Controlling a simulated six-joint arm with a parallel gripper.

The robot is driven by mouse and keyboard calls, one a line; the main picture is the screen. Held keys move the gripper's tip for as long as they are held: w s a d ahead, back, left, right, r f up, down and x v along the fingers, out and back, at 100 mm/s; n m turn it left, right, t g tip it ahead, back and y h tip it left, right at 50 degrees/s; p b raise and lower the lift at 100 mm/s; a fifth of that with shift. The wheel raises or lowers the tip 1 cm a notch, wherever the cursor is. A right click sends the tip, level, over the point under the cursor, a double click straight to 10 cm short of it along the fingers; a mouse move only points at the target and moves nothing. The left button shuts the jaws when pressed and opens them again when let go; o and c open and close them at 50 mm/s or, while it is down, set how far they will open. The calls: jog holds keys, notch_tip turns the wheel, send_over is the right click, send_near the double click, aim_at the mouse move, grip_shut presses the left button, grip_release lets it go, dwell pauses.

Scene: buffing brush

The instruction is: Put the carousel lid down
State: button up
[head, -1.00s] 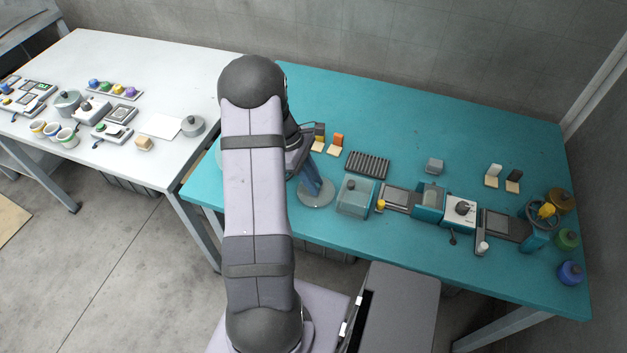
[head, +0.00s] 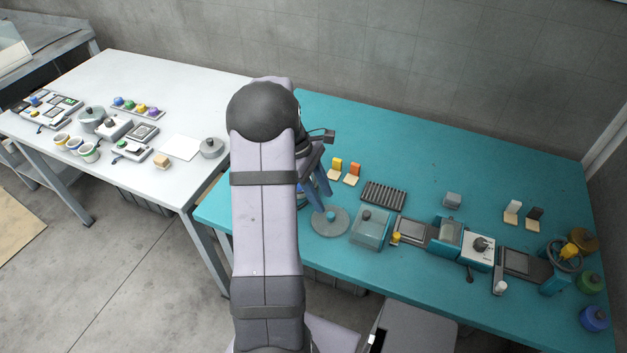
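The carousel lid (head: 330,222), a flat grey disc with a small blue knob, lies on the teal table just right of my arm. My gripper (head: 315,194) is above and behind the lid, partly hidden by my arm. Its blue-grey fingers look spread apart, with nothing seen between them, and they are clear of the knob. The carousel itself cannot be made out; my arm covers that part of the table.
A clear-lidded teal box (head: 370,229) stands close to the lid's right. Yellow and orange tags (head: 352,174) stand behind. The back of the teal table (head: 440,150) is free.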

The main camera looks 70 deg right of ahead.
jog(key=v, duration=0.6)
jog(key=shift+b, duration=0.4)
jog(key=shift+w, duration=0.15)
jog(key=w+a+t+h, duration=0.1)
jog(key=w+a, duration=0.6)
jog(key=a, duration=0.2)
jog(key=w+a+t, duration=0.1)
jog(key=w+a, duration=0.5)
jog(key=a, duration=0.3)
jog(key=s+a+f+t, duration=0.1)
jog(key=a, duration=1)
jog(key=s+a+f+t+y, duration=0.1)
jog(key=s+a+f, duration=0.1)
jog(key=a, duration=1)
jog(key=shift+s+a+f, duration=0.2)
jog(key=shift+a+f, duration=0.05)
